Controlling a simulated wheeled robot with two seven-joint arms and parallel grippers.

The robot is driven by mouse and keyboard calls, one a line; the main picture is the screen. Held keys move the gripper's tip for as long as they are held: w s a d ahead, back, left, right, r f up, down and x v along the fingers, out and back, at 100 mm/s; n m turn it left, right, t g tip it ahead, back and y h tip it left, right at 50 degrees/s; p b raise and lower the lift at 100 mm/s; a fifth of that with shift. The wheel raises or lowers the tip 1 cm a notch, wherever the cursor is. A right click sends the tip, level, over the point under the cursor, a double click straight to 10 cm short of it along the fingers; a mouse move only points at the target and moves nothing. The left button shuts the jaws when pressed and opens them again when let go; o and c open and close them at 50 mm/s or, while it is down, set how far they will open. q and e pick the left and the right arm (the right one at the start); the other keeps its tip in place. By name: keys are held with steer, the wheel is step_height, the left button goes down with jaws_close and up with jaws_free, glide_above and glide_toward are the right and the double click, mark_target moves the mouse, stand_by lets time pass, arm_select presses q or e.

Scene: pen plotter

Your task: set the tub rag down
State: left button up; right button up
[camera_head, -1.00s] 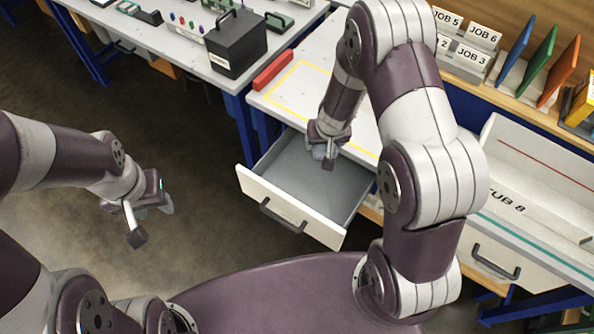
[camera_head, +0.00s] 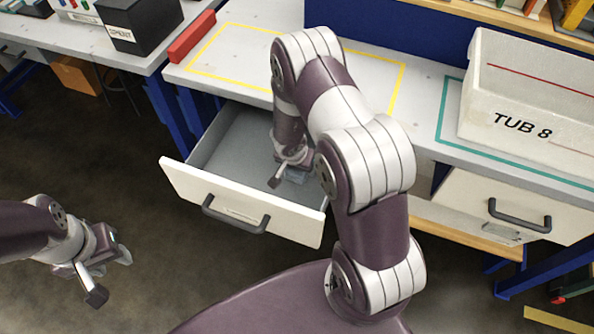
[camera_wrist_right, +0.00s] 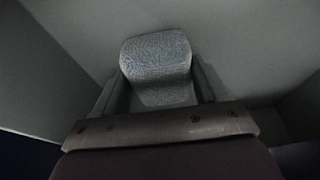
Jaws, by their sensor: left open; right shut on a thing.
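The tub rag (camera_wrist_right: 157,58) is a pale blue-grey, finely textured cloth in the right wrist view. My right gripper (camera_wrist_right: 155,95) is shut on it, with a finger on each side. In the head view the rag (camera_head: 295,175) shows as a small pale patch beneath my right gripper (camera_head: 284,172), inside the open drawer (camera_head: 234,145). In the wrist view the rag is close to the grey drawer floor; I cannot tell whether it touches. My left gripper (camera_head: 108,272) is open and empty above the floor, left of the drawer.
A white tub marked TUB 8 (camera_head: 535,95) stands on the bench at right, by a teal outline. A yellow-outlined area (camera_head: 235,55) on the bench top is mostly clear. A red block (camera_head: 192,37) and a dark box (camera_head: 140,22) are at upper left. A closed drawer (camera_head: 518,210) is at right.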

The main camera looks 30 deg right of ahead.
steer(key=shift+f, duration=0.2)
steer(key=shift+f, duration=0.1)
steer(key=o, duration=0.9)
steer(key=shift+f, duration=0.1)
steer(key=shift+o, duration=0.2)
